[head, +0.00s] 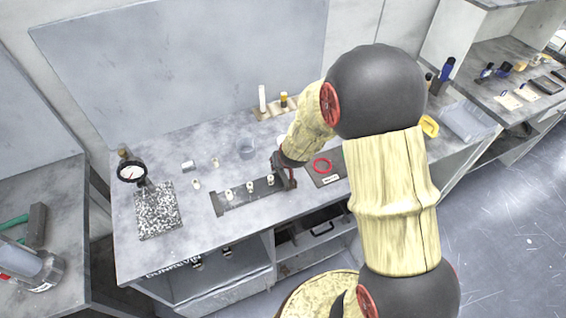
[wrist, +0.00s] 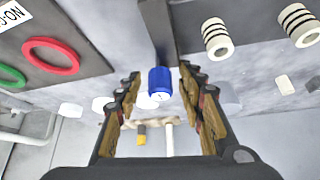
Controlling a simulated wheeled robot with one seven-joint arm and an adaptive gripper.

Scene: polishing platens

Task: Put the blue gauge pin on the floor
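The blue gauge pin (wrist: 160,84) shows in the wrist view between the two fingers of my gripper (wrist: 160,80). The fingers are apart, with a gap visible on each side of the pin. In the head view, my gripper (head: 284,178) is low over the workbench, at the right end of a dark rack (head: 222,208) with several pale pins. The blue pin is hidden there by my gripper and arm. The floor (head: 505,210) is visible at the right of the head view.
Two white, black-banded pins (wrist: 217,38) are right of the blue pin in the wrist view. A dark board with a red ring (head: 322,166) lies right of my gripper. A dial gauge (head: 131,172) and speckled plate (head: 158,210) are on the bench's left. Open shelves are under the bench.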

